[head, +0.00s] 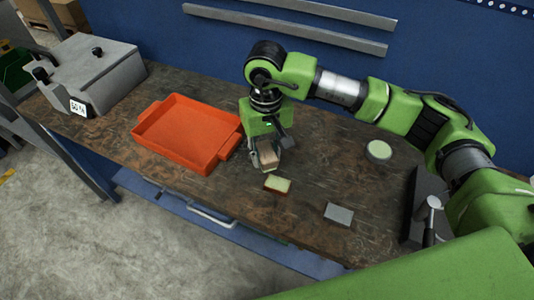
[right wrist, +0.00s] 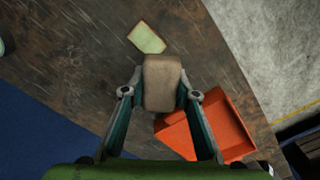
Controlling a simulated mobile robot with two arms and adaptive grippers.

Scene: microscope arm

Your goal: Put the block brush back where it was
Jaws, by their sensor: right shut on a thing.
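The block brush, a small tan-brown block (head: 268,157), is between the fingers of my right gripper (head: 266,155). In the right wrist view the block (right wrist: 162,80) sits between the two fingertips of the gripper (right wrist: 160,92), which is shut on it. The gripper points down over the wooden workbench (head: 315,180), just right of the orange tray. I cannot tell whether the block touches the bench top. Its underside is hidden. My left gripper is not in view.
An empty orange tray (head: 190,130) lies left of the gripper. A yellow-green sponge (head: 277,184) lies close in front, a grey block (head: 339,214) further right, and a round pale-green disc (head: 379,150) behind it. A grey metal box (head: 95,70) stands at the far left.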

